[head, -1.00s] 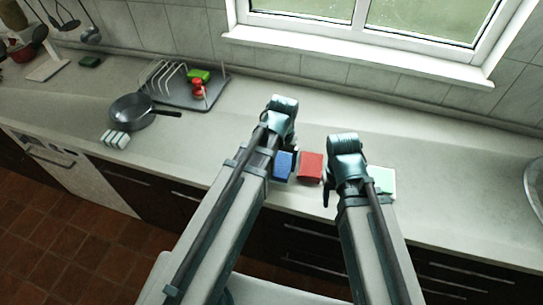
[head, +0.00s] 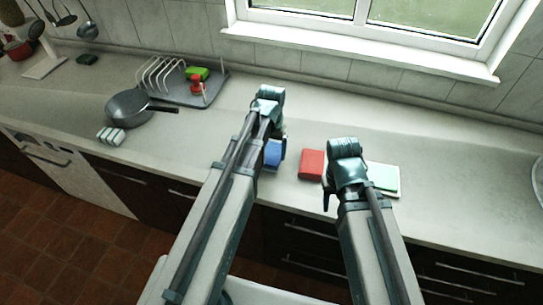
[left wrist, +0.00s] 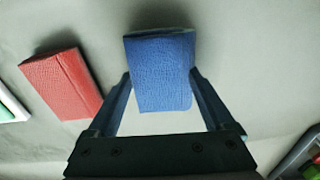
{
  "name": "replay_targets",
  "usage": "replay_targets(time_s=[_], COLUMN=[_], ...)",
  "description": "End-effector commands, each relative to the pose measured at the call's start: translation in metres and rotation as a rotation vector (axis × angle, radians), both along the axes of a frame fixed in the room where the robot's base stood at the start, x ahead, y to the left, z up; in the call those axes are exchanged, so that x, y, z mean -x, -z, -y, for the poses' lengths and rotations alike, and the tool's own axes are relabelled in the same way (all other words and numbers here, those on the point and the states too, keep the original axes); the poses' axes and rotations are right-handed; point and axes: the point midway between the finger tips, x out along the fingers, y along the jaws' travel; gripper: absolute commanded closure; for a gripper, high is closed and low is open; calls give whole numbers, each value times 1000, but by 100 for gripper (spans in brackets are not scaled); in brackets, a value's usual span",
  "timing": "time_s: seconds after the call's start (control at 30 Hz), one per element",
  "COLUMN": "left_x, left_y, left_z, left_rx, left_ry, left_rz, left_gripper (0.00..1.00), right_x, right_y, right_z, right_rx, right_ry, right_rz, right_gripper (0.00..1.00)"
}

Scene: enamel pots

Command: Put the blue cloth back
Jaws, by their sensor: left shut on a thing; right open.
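The folded blue cloth (head: 273,153) is at my left gripper (head: 278,145) in the head view, left of the red cloth. In the left wrist view the blue cloth (left wrist: 160,75) sits between both fingers of the left gripper (left wrist: 160,85), which is shut on it. It appears held above the counter. My right gripper (head: 328,192) is near the counter's front edge, between the red cloth and a pale green cloth. It is open; its fingers are mostly hidden by its own wrist.
A folded red cloth (head: 311,164) and a pale green cloth (head: 386,178) lie on the counter (head: 440,165). A rack (head: 180,88) with a green item (head: 198,73) and a red item (head: 197,86) stands at the back left, near a pan (head: 130,108). The counter behind my grippers is clear.

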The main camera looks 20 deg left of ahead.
Motion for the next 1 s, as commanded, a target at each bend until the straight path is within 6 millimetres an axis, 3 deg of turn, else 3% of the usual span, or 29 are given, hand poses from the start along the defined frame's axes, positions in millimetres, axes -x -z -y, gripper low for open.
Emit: replay_targets(time_s=[0.37, 0.4, 0.47, 0.77, 1.0], left_x=[0, 0, 0, 0, 0], left_y=[5, 4, 4, 3, -12], left_z=[0, 0, 0, 0, 0], left_rx=[0, 0, 0, 0, 0], left_ry=[0, 0, 0, 0, 0], left_rz=[0, 0, 0, 0, 0], left_gripper=[76, 8, 0, 0, 0], right_x=[0, 0, 0, 0, 0], right_y=[5, 4, 4, 3, -12], right_z=[0, 0, 0, 0, 0], right_rx=[0, 0, 0, 0, 0], right_ry=[0, 0, 0, 0, 0], right_rz=[0, 0, 0, 0, 0], right_gripper=[50, 50, 50, 50, 50])
